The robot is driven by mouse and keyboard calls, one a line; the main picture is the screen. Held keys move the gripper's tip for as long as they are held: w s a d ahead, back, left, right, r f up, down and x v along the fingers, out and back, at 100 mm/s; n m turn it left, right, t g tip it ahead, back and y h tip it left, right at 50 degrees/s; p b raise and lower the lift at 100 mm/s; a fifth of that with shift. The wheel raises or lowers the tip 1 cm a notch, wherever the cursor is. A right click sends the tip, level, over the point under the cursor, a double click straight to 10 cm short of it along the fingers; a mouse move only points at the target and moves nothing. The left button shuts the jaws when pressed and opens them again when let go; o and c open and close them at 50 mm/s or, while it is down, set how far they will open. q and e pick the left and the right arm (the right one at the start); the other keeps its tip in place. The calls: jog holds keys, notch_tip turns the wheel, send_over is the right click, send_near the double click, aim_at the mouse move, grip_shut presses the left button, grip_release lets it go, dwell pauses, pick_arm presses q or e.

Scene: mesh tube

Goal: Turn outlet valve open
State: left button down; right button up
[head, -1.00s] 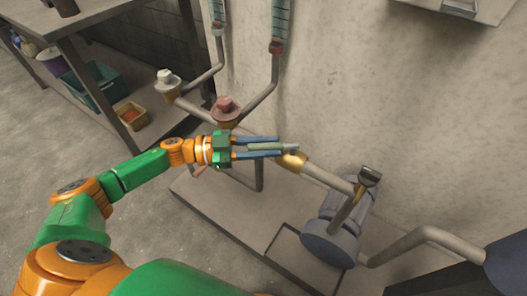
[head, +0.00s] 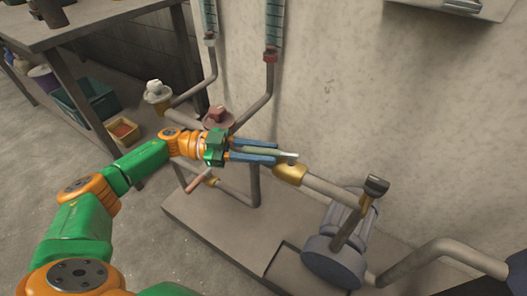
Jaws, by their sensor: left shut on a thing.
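A brass valve body (head: 290,174) sits on the pipe that runs up and left from the pump. Its grey-green lever handle (head: 282,154) points left along the pipe, its pivot end just above the brass. My left gripper (head: 262,151) is shut on this handle, with one blue finger on each side. The fingers hide part of the handle. My right gripper is not in view.
A blue-grey pump (head: 333,262) with an upright black-topped lever (head: 376,186) stands right of the valve. A red-handled brass valve (head: 205,182) lies below my left wrist. Red (head: 217,118) and white (head: 157,91) knobs stand behind. The wall is close behind.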

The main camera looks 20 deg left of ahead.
pick_arm(q)
jog(key=c, duration=0.7)
grip_release()
jog(key=b+v, duration=0.1)
jog(key=v, duration=0.6)
